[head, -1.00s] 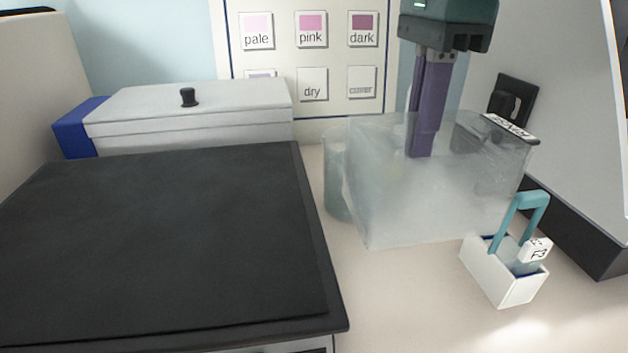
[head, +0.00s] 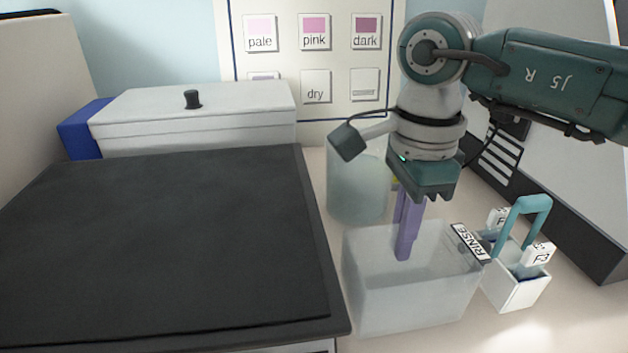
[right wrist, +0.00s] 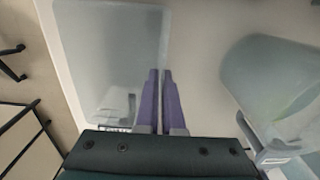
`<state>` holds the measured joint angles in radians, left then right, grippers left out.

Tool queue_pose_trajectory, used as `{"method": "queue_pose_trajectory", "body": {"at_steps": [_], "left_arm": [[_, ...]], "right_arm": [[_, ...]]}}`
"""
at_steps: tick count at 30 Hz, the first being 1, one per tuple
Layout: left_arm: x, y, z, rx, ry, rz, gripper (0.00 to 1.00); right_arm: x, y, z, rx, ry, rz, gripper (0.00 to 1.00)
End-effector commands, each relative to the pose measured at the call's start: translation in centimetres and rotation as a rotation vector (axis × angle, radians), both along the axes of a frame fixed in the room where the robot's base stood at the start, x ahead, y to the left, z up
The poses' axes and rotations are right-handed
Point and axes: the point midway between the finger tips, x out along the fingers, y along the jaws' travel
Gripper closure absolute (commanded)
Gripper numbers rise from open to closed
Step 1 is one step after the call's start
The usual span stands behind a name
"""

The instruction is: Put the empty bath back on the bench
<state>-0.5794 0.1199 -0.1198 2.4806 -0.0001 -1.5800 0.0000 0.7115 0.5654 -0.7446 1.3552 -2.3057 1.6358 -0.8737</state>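The bath (head: 410,295) is a clear, frosted box with a RINSE label on its right rim. It is upright at the front of the bench (head: 510,338), right of the dark mat, and I see no liquid in it. I cannot tell whether its base touches the bench. My right gripper (head: 404,255) points down, its purple fingers closed on the bath's far wall. The right wrist view shows the narrow fingers (right wrist: 161,75) at the edge of the bath (right wrist: 105,45). My left gripper is not in view.
A white slide rack (head: 518,290) with a teal handle and labelled slides stands close to the bath's right side. A round frosted jar (head: 355,195) stands behind the bath. A black-topped block (head: 170,240) is at left, with a white lidded box (head: 200,115) behind it.

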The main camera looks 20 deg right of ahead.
Motion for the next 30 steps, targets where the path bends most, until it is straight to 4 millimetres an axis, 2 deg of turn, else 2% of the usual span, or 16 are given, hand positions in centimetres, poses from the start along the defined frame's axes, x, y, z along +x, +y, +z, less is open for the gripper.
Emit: {"method": "queue_pose_trajectory", "body": {"at_steps": [4,6,12,19,23,26,30], "left_arm": [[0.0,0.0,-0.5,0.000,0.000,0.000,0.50],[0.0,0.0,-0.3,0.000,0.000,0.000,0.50],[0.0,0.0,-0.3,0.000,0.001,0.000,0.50],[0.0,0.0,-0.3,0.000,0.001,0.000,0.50],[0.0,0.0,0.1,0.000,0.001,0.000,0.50],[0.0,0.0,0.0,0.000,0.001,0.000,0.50],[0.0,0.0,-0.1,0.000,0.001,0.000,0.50]], "right_arm": [[0.0,0.0,-0.4,0.000,-0.001,0.000,1.00],[0.0,0.0,-0.3,0.000,-0.001,0.000,0.89],[0.0,0.0,-0.3,0.000,0.000,0.000,0.66],[0.0,0.0,-0.2,0.000,0.000,0.000,0.65],[0.0,0.0,0.5,0.000,-0.001,0.000,0.65],[0.2,0.0,2.1,0.000,-0.005,0.002,0.65],[0.2,-0.1,5.3,-0.002,-0.008,0.002,0.65]]}}
